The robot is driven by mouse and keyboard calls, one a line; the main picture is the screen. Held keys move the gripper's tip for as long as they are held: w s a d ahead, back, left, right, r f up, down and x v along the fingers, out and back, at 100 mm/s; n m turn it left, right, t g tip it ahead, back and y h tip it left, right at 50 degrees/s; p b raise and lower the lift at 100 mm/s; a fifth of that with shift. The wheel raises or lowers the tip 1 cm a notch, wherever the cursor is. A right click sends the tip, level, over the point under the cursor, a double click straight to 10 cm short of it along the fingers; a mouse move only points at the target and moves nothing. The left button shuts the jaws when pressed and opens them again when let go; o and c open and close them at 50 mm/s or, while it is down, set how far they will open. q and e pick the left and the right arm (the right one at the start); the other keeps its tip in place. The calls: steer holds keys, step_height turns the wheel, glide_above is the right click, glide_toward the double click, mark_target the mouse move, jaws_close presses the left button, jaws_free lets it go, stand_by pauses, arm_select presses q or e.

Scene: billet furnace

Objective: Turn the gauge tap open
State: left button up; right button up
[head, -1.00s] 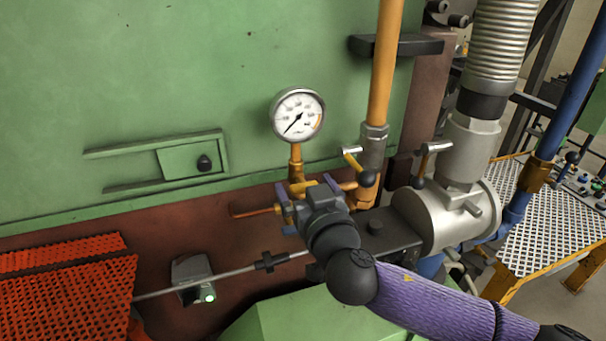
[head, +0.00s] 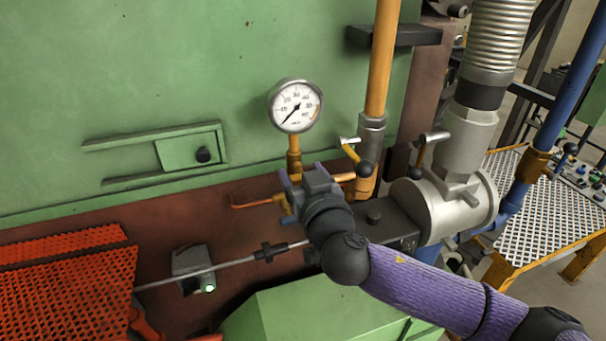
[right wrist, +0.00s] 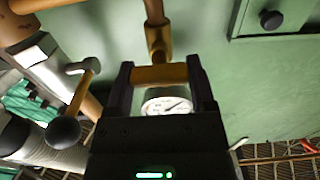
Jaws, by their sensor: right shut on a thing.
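The pressure gauge (head: 295,105) has a white dial and stands on a short orange pipe (head: 294,145) against the green wall. Its needle points to the lower left. The gauge tap sits at the foot of this pipe, mostly hidden by my right gripper (head: 301,173) in the head view. In the right wrist view, the orange bar of the gauge tap (right wrist: 158,75) lies between the two dark fingers of my right gripper (right wrist: 160,84), which is shut on it. The gauge dial (right wrist: 167,102) shows partly behind the gripper. My left gripper is out of view.
A yellow lever with a black knob (head: 357,160) stands close right of my gripper, by the thick orange pipe (head: 382,60). Another lever (head: 421,150) is beside the silver cylinder (head: 450,208). A metal rod (head: 225,266) and red mesh (head: 60,275) lie to the left.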

steer(key=shift+n, duration=1.9)
steer(key=n+p, duration=0.1)
steer(key=n, duration=0.3)
steer(key=shift+a, duration=0.15)
steer(key=n+p, duration=0.1)
steer(key=n, duration=0.4)
steer(key=shift+s+f+p, duration=0.1)
steer(key=shift+p, duration=0.3)
steer(key=n, duration=0.2)
steer(key=n+p, duration=0.1)
steer(key=n, duration=0.1)
steer(key=shift+a+f+n+p, duration=0.1)
steer(key=shift+f+n+p, duration=0.1)
steer(key=shift+n+p, duration=0.15)
steer(key=shift+n, duration=0.35)
